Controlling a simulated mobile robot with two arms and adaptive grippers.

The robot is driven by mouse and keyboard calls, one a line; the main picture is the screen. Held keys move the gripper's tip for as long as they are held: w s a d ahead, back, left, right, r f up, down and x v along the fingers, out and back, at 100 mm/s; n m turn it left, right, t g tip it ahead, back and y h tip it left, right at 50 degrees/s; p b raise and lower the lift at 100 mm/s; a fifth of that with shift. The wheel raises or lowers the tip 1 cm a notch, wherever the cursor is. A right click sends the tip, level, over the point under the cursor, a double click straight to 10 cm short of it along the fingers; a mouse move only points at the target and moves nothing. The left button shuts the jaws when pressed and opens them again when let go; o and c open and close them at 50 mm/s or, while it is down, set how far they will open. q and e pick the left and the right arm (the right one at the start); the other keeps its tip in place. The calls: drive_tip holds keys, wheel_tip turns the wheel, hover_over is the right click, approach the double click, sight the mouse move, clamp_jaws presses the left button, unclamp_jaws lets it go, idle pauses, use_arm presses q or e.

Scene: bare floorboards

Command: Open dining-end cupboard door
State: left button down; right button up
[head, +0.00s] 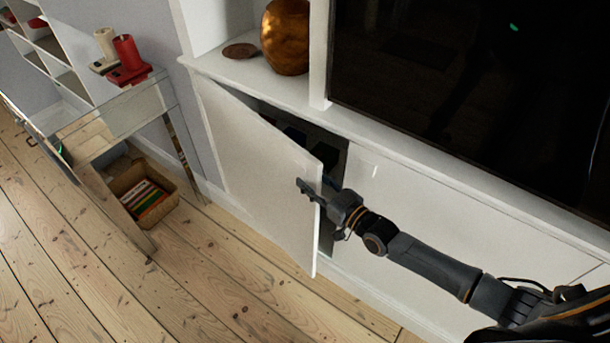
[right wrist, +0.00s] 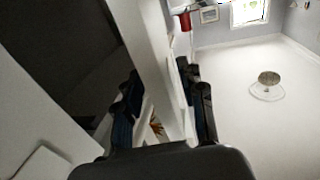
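The white cupboard door (head: 262,165) below the shelf stands partly open, hinged at its left, with a dark gap behind its free right edge. My right gripper (head: 318,189) is at that free edge, with one finger on the outer face and the other on the inner side. In the right wrist view the two fingers (right wrist: 163,108) are spread apart around the door's edge (right wrist: 172,75). The gripper looks open, not clamped on the door. Dark items inside the cupboard are only partly visible. My left gripper is not in view.
A large dark screen (head: 470,90) and a copper-coloured vase (head: 286,38) stand above the cupboard. At left are a desk (head: 115,112) and a basket (head: 172,203) of colourful items on the floor. Bare floorboards (head: 235,285) lie clear in front of the door.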

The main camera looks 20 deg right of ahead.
drive_tip(key=shift+x, duration=1.35)
